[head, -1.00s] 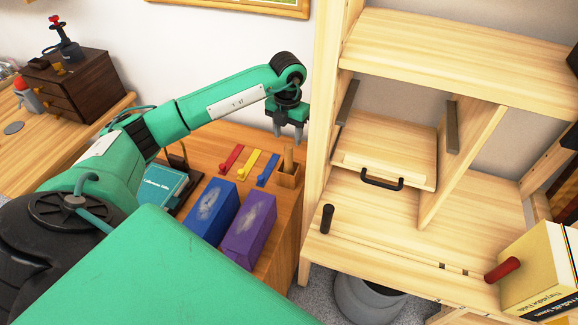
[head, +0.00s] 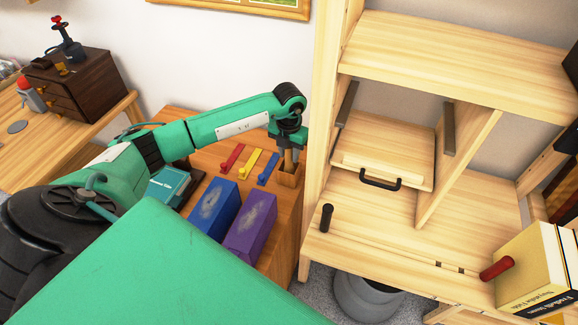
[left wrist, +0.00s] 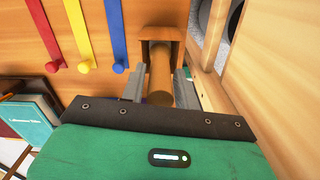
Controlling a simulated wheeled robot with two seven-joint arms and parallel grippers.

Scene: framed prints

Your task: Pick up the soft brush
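A round wooden handle (left wrist: 160,77), which I take for the soft brush, stands upright in a small square wooden holder (left wrist: 162,36). Its lower end is hidden inside the holder, so no bristles show. In the head view the holder (head: 288,180) sits at the right edge of the wooden cabinet top. My left gripper (head: 289,157) points down over the holder. In the left wrist view its two fingers (left wrist: 159,87) stand on either side of the handle, apart, and look open around it. My right gripper is not in view.
Red (head: 232,158), yellow (head: 251,163) and blue (head: 268,169) hooked strips lie left of the holder. A blue box (head: 213,209) and purple box (head: 250,227) stand in front. The wooden shelf unit's upright (head: 322,120) rises close on the right.

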